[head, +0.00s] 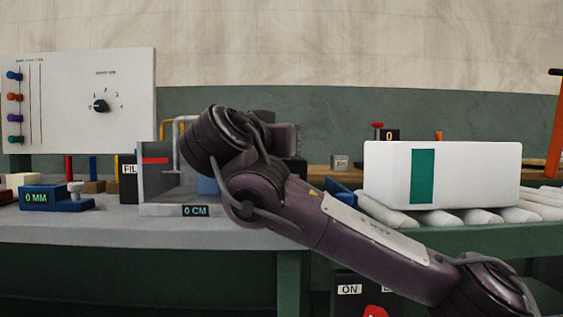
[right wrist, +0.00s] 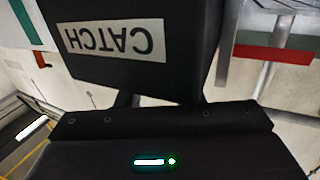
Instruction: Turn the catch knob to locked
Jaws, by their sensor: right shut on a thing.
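The dark catch block (right wrist: 150,45), with a white label reading CATCH upside down, fills the upper middle of the right wrist view. My right gripper (right wrist: 165,103) is right up against this block, shut on the catch knob. The knob itself is hidden between the gripper and the block, so its angle cannot be read. In the head view my right arm reaches from the lower right to the middle of the bench, and its wrist covers the catch and the gripper's fingertips. My left gripper is in neither view.
A grey fixture (head: 152,180) with a 0 CM display stands left of my wrist. A blue 0 MM gauge (head: 48,198) is further left. A white foam block (head: 443,174) lies on rollers at right. A white panel (head: 75,100) with a black dial stands at back left.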

